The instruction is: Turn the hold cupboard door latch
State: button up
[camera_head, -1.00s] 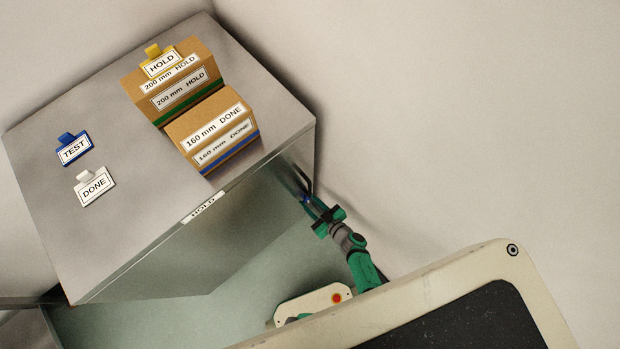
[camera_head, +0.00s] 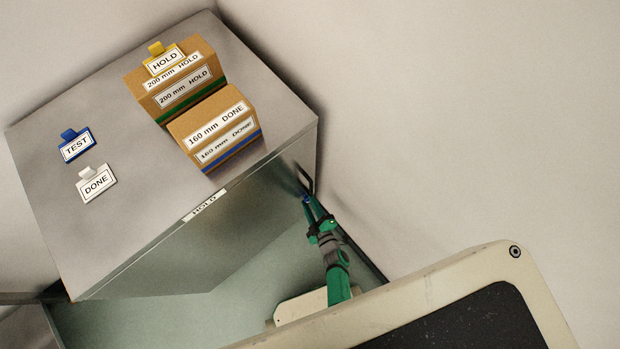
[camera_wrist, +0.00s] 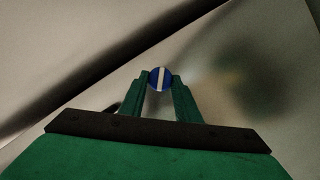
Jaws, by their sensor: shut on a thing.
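The hold cupboard (camera_head: 255,225) is a grey metal box with a HOLD label (camera_head: 204,205) on the top edge of its front. The latch (camera_wrist: 161,79) is a round blue knob with a white stripe, seen between my fingertips in the wrist view. The stripe stands close to upright in that view. My green gripper (camera_wrist: 160,84) is shut on the latch, one finger on each side. In the head view my gripper (camera_head: 308,203) reaches the right end of the cupboard front, and its fingers mostly hide the latch.
A dark bar handle (camera_head: 307,178) stands just above my fingertips. Cartons marked 200 mm HOLD (camera_head: 182,88) and 160 mm DONE (camera_head: 215,130) sit on the cupboard top, with TEST (camera_head: 77,146) and DONE (camera_head: 96,183) tags. A wall stands close on the right.

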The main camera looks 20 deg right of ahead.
jog(key=n+t, duration=0.1)
jog(key=n, duration=0.1)
jog(key=n+h, duration=0.1)
jog(key=n, duration=0.1)
jog(key=shift+f+t, duration=0.2)
jog(key=shift+t, duration=0.2)
jog(key=shift+a+f+n+t+h, duration=0.15)
jog(key=shift+n+t+h, duration=0.25)
jog(key=shift+n, duration=0.8)
jog(key=shift+n+y, duration=0.3)
jog(key=o, duration=1)
jog(key=shift+s, duration=0.1)
jog(key=s, duration=1)
jog(key=shift+s+a, duration=0.25)
jog(key=shift+s, duration=0.05)
